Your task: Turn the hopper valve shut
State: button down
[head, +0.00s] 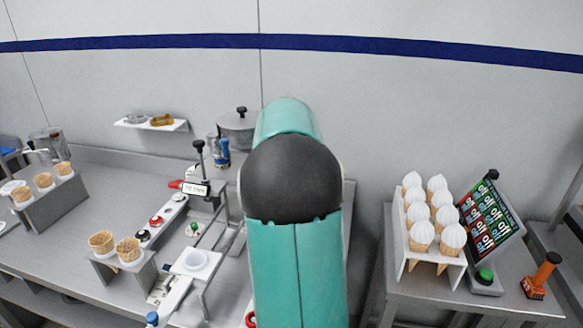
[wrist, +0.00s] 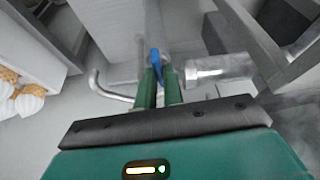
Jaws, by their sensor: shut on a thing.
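In the wrist view, my gripper (wrist: 159,84) has its two green fingers closed on a blue valve handle (wrist: 155,62). The handle stands up between the fingertips, and its lower part is hidden by them. A metal pipe fitting (wrist: 212,68) lies just right of the handle, and a bent pipe (wrist: 108,88) runs out to the left. I cannot tell how far the valve is turned. In the head view, my own teal arm hides the gripper and the valve. I cannot make out the hopper for certain.
A lidded pot (head: 238,133) stands behind the left bench (head: 120,200). Cones in the wrist view (wrist: 28,103) are at the left.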

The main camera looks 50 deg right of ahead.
jog(key=shift+m, duration=0.6)
jog(key=c, duration=1.5)
grip_release()
jog(key=shift+g, duration=0.3)
jog(key=v, duration=1.3)
jog(key=shift+a+r, duration=0.25)
jog(key=shift+r, duration=0.05)
jog(key=shift+s, duration=0.15)
